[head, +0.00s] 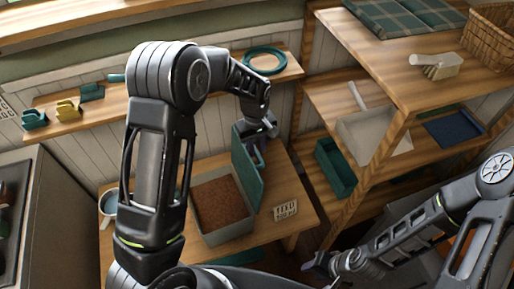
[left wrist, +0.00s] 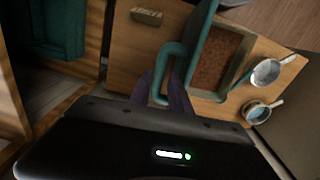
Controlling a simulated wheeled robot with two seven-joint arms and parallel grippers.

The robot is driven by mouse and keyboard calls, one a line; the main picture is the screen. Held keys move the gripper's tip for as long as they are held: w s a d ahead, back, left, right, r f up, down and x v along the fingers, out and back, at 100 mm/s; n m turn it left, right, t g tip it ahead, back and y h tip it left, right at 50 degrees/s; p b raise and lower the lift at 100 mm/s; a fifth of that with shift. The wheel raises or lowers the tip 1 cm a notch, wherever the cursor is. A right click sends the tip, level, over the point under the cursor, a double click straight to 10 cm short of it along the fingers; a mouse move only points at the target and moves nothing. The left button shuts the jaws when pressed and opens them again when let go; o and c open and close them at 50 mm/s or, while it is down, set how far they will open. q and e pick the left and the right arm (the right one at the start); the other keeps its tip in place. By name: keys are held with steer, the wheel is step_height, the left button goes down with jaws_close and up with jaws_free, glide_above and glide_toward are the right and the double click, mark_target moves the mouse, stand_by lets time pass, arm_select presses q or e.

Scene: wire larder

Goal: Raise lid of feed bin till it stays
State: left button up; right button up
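The feed bin (head: 228,234) is a grey box of brown feed on the wooden bench; its feed (left wrist: 215,58) shows in the left wrist view. Its green lid (head: 246,170) stands raised, near upright, along the bin's right side; in the left wrist view the lid (left wrist: 203,30) is nearly edge-on. My left gripper (head: 259,150) is at the lid's outer face. In the left wrist view its purple fingers (left wrist: 164,92) lie on both sides of the green loop handle (left wrist: 172,50) and appear closed on it. My right gripper (head: 318,263) is low at right, away from the bin, its opening unclear.
A small marked block (head: 286,209) lies right of the bin. Two handled vessels (left wrist: 268,72) (left wrist: 257,112) stand on the bin's other side. A wooden shelf unit (head: 400,85) with trays rises at right. A wall shelf (head: 60,118) runs behind my left arm.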

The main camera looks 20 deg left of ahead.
arm_select(q)
step_height(320, 180, up, 11)
steer(key=p, duration=0.5)
steer(key=shift+s, duration=0.15)
steer(key=shift+a, duration=0.1)
